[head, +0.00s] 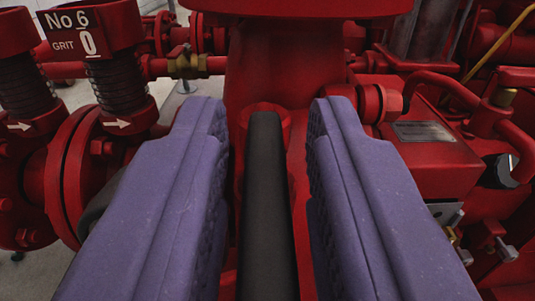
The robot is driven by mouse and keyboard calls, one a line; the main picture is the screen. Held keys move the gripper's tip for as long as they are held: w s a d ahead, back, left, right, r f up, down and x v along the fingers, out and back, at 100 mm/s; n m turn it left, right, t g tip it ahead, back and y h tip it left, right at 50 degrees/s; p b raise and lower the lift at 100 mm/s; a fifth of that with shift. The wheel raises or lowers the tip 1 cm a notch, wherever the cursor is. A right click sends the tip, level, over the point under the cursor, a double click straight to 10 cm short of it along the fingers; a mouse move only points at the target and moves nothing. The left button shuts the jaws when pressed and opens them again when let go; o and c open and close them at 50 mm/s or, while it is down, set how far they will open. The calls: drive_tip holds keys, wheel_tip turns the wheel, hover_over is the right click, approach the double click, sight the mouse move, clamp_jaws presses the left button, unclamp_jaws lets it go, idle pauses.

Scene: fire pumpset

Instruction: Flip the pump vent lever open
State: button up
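My gripper (268,150) shows as two thick purple fingers, one left and one right of the picture's middle. A long black bar (266,200), like a lever handle, runs between them from the bottom edge up to a red fitting on the pump body. Red gaps show on both sides of the bar, so the fingers are apart and do not visibly touch it. I cannot tell for certain that this bar is the vent lever. Its near end is cut off by the bottom edge.
The red pump body (272,60) stands just ahead. Red flanged pipes and a "No 6 GRIT 0" sign (70,32) are at the left. A brass valve (187,64) sits behind. A red box with a plate (424,132) and bent pipes crowd the right.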

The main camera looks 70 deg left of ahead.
drive_tip(key=shift+o, duration=0.5)
drive_tip(key=shift+d, duration=0.1)
drive_tip(key=p+v, duration=0.2)
drive_tip(key=v, duration=0.5)
drive_tip(key=shift+d, duration=0.35)
drive_tip(key=shift+s, duration=0.15)
